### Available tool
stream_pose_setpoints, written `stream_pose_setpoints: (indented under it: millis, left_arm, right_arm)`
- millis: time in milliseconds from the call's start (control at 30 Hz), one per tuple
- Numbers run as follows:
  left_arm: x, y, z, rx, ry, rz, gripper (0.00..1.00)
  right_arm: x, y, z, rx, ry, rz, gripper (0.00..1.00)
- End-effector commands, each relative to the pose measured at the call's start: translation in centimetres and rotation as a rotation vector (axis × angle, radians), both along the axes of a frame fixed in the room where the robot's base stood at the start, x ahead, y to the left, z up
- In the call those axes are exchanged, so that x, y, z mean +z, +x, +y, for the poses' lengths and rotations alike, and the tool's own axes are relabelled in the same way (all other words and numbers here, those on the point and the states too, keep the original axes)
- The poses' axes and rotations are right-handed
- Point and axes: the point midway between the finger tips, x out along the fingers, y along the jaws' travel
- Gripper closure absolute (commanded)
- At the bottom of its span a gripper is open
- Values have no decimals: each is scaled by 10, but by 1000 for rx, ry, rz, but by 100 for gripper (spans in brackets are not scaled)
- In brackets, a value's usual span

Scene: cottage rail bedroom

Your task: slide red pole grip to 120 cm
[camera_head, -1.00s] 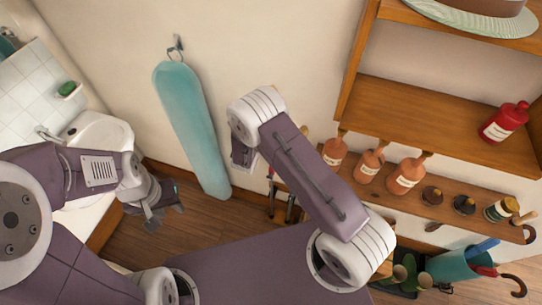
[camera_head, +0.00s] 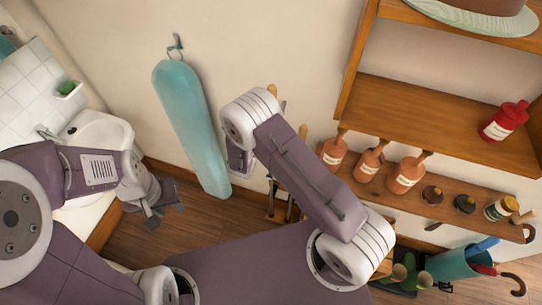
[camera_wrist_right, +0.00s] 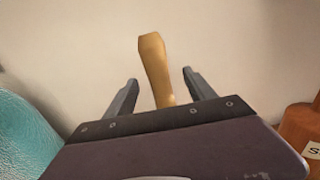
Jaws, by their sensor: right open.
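My right gripper (camera_wrist_right: 160,78) is open in the right wrist view, one finger on each side of a tan wooden handle (camera_wrist_right: 155,68) that stands up between them. I cannot tell whether the fingers touch it. In the head view my right arm hides this gripper. A tan handle top (camera_head: 272,91) shows behind the arm, with another (camera_head: 303,131) to its right. Lower pole parts (camera_head: 272,200) show below the wrist. I cannot make out the red grip or any scale marks. My left gripper (camera_head: 167,212) is open and empty, low at the left, over the floor near the washbasin.
A teal padded board (camera_head: 190,125) hangs on the wall left of my right wrist. To the right, a wooden shelf (camera_head: 420,115) and a rail (camera_head: 440,208) hold several bottles. A teal bin (camera_head: 455,265) stands low at the right.

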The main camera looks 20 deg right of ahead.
Motion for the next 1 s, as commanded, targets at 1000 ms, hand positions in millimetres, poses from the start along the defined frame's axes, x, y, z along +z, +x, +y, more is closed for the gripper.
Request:
stream_pose_setpoints:
  millis: [1000]
  left_arm:
    - [0,0,0,0,0,0,64]
  right_arm:
    - [1,-65,44,0,-1,-1,36]
